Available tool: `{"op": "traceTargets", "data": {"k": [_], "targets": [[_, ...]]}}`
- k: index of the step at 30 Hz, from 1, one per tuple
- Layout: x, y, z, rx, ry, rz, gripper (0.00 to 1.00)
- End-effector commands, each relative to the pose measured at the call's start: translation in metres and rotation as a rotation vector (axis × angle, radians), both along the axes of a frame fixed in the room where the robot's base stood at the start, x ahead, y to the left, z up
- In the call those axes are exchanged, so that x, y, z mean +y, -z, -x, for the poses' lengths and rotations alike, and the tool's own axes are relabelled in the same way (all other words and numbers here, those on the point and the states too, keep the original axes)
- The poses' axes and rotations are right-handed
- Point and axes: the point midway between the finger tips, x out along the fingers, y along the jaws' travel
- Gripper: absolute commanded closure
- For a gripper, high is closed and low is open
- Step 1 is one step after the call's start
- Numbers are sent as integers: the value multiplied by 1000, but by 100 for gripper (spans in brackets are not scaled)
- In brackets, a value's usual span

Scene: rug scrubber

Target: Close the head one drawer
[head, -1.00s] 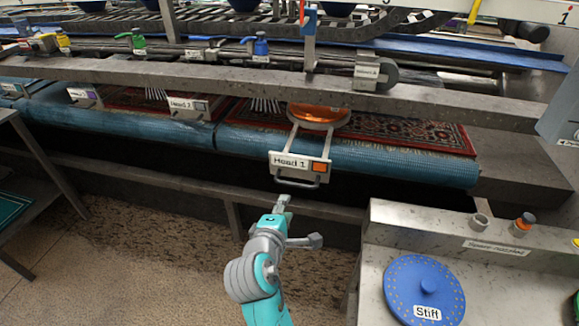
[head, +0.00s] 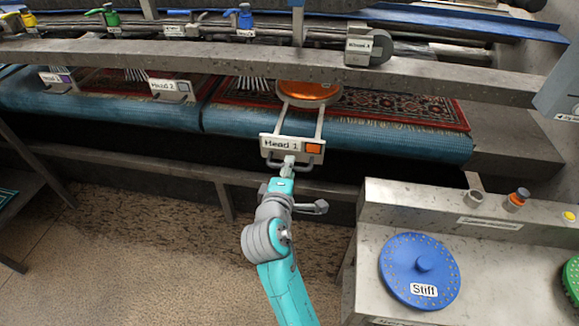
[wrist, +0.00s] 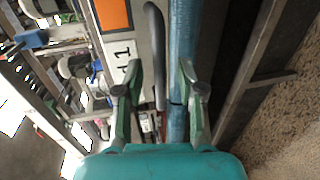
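The Head 1 drawer front (head: 272,145) is a pale plate with an orange square. It sticks out past the blue roller on two rails, with a round orange head (head: 309,92) behind it. A grey bar handle (head: 306,167) hangs under the plate. My gripper (head: 289,161) is at the handle, hiding its middle. In the wrist view the plate (wrist: 130,48) is at upper left, and the handle (wrist: 154,30) runs between the two spread fingers of my gripper (wrist: 160,75). The fingers are open, and I cannot tell whether they touch the handle.
The Head 2 drawer (head: 171,88) is to the left. A stone beam (head: 230,62) crosses above, and a lower rail (head: 120,163) runs below the roller. A metal counter (head: 378,282) with a blue Stiff disc (head: 420,271) stands at right. The floor at lower left is clear.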

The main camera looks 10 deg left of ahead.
Motion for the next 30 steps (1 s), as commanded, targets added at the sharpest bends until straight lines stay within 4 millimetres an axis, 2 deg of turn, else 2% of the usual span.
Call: {"op": "traceTargets", "data": {"k": [6, 14, 15, 19, 30], "targets": [[-1, 3, -14, 0, 1, 0, 62], [-1, 3, -15, 0, 0, 1, 62], [-1, 3, -15, 0, 0, 1, 67], [-1, 3, -15, 0, 0, 1, 99], [-1, 3, -18, 0, 1, 1, 100]]}}
